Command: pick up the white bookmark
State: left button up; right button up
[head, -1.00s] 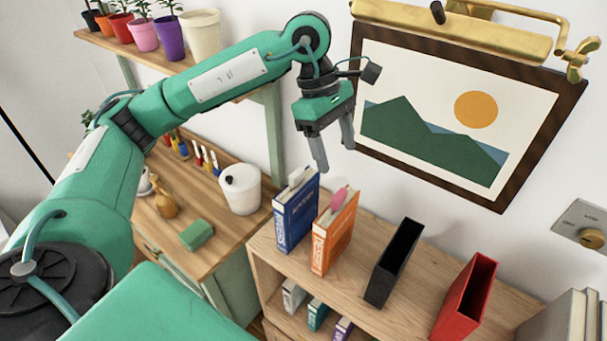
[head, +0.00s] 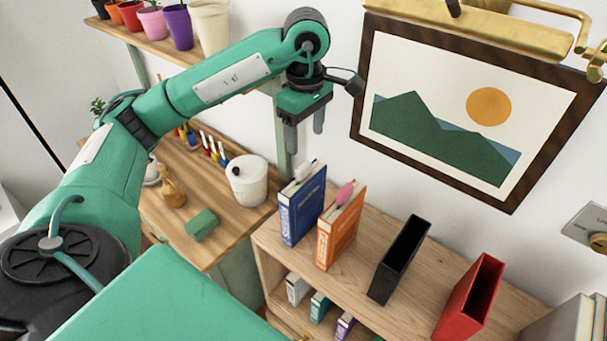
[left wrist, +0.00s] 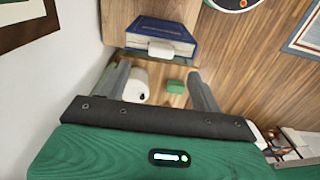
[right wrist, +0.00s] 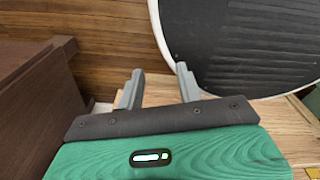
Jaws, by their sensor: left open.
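The white bookmark (head: 304,169) sticks up from the top of the blue book (head: 302,212), which stands upright on the wooden shelf. In the left wrist view the white bookmark (left wrist: 160,50) shows as a small white tab at the blue book (left wrist: 160,32), between and beyond my fingers. My left gripper (head: 304,141) is open and empty, fingers pointing down, just above the bookmark and apart from it. My right gripper (right wrist: 160,74) is open and empty, seen only in its own wrist view, away from the book.
An orange book (head: 341,232) with a pink tab (head: 344,193) stands right of the blue book. A black holder (head: 400,260) and a red holder (head: 469,298) stand further right. A white canister (head: 247,183) and green block (head: 201,224) sit on the left desk. A framed picture (head: 366,85) hangs behind.

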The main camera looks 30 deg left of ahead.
aim_at(303, 165)
pick_arm(q)
jog(key=shift+f, duration=1)
jog(key=shift+s+a+f+p, duration=0.1)
jog(key=shift+f+p, duration=0.55)
jog(key=shift+f, duration=0.35)
jog(key=shift+s+a+f+p, duration=0.1)
jog(key=shift+f+p, duration=0.55)
jog(key=shift+f, duration=0.35)
jog(key=shift+w+f, duration=0.1)
jog(key=shift+f, duration=0.55)
jog(key=shift+c, duration=0.3)
jog(key=c, duration=1.2)
